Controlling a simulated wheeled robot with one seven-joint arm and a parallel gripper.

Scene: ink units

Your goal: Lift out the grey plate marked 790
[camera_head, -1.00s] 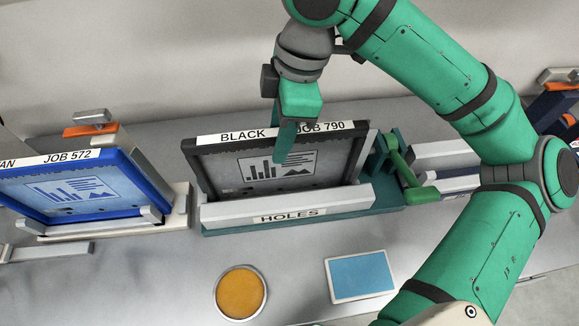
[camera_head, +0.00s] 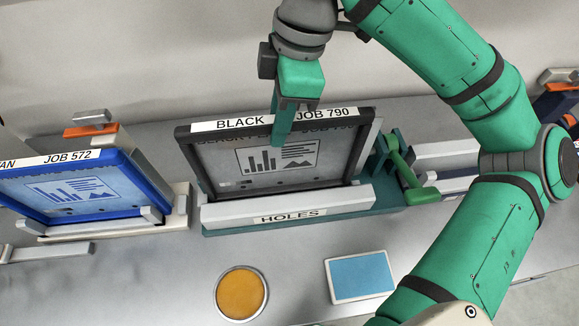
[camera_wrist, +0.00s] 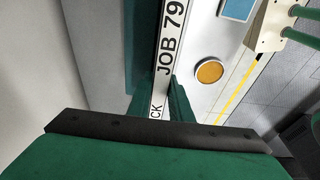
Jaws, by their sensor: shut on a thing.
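The grey plate (camera_head: 227,167), with a dark frame and a white strip reading BLACK and JOB 790, stands tilted in the middle holder (camera_head: 230,210) labelled HOLES. My gripper (camera_head: 283,128) is shut on the plate's top edge near its middle, one green finger showing in front of the printed face. The plate's lower part is behind the holder's pale front bar. In the wrist view the plate's labelled top edge (camera_wrist: 172,45) runs between my green fingers (camera_wrist: 165,100).
A blue-framed plate marked JOB 572 (camera_head: 70,197) stands in a holder at left. A green lever (camera_head: 408,170) is beside the middle holder at right. An orange disc (camera_head: 240,293) and a blue pad (camera_head: 361,277) lie in front on the grey surface.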

